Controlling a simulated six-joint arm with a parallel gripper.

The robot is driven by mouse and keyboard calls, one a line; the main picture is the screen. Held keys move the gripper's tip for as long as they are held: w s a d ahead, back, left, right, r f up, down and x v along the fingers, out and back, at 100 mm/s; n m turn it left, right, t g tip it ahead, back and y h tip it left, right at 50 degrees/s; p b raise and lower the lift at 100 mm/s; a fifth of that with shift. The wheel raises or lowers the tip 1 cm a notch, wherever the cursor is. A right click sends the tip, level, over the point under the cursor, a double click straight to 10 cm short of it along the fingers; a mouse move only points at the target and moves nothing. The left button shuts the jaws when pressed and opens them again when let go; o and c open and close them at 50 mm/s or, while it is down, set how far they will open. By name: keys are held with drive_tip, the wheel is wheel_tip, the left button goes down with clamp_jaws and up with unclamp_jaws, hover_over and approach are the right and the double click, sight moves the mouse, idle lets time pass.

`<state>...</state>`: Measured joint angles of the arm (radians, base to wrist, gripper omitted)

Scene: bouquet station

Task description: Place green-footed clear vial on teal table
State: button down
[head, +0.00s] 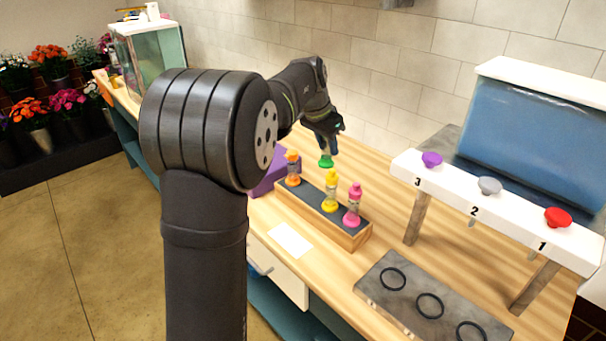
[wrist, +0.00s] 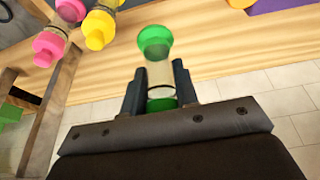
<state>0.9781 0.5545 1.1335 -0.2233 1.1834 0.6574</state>
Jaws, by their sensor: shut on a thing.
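My gripper (head: 326,128) is shut on the green-footed clear vial, holding it in the air above the counter behind the wooden rack. In the head view the vial's green foot (head: 326,161) points down; the gripper hides much of the rest. In the wrist view my gripper (wrist: 158,88) has a finger on each side of the clear vial (wrist: 160,74), with its round green foot beyond the fingers and a green end between them. I cannot make out a separate teal table; teal panels (head: 275,305) show under the wooden counter.
The wooden rack (head: 345,233) holds orange (head: 292,168), yellow (head: 331,190) and pink (head: 352,205) vials. A purple block (head: 268,178) stands behind its left end. A white numbered stand (head: 500,212) with funnels and a grey ringed plate (head: 425,300) are at right. A white card (head: 290,240) lies in front.

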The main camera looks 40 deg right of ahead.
drive_tip(key=s+d+f+n+t, duration=0.1)
drive_tip(key=s+d+f+n, duration=0.1)
drive_tip(key=s+d, duration=0.55)
drive_tip(key=s+d+f+n+t, duration=0.1)
drive_tip(key=s+d+f+n, duration=0.15)
drive_tip(key=s+d, duration=0.5)
drive_tip(key=shift+w+d+f, duration=0.35)
drive_tip(key=shift+w+f, duration=1.5)
drive_tip(key=shift+w, duration=0.25)
drive_tip(key=shift+w+d+f, duration=0.35)
drive_tip(key=shift+w+f, duration=1.45)
drive_tip(key=shift+w, duration=0.25)
drive_tip(key=shift+w+d+f, duration=0.35)
drive_tip(key=shift+w+f, duration=1.5)
drive_tip(key=shift+w, duration=0.25)
drive_tip(key=shift+f, duration=0.1)
drive_tip(key=c, duration=1.1)
unclamp_jaws()
drive_tip(key=v, duration=1.2)
